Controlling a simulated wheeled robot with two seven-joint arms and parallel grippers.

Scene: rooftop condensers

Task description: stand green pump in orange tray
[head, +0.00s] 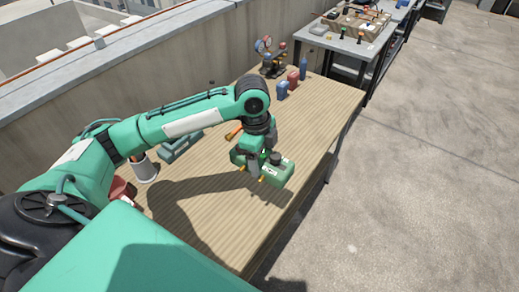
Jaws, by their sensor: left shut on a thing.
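My left gripper (254,172) reaches down over the wooden table from the left and is shut on the green pump (279,174). The pump is a blocky green body with a dark round part on top, near the table's right edge. The gripper covers part of it. I cannot tell whether its underside touches the table. I cannot make out an orange tray; only a small orange piece (233,133) shows beside my wrist, partly hidden. My right gripper is out of view.
The wooden table (325,105) has bare room ahead of and right of my gripper. Blue and red containers (293,78) and a gauge set (270,62) stand at its far end. A teal case (178,147) and a white cup (145,168) are at left. A parapet wall runs behind.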

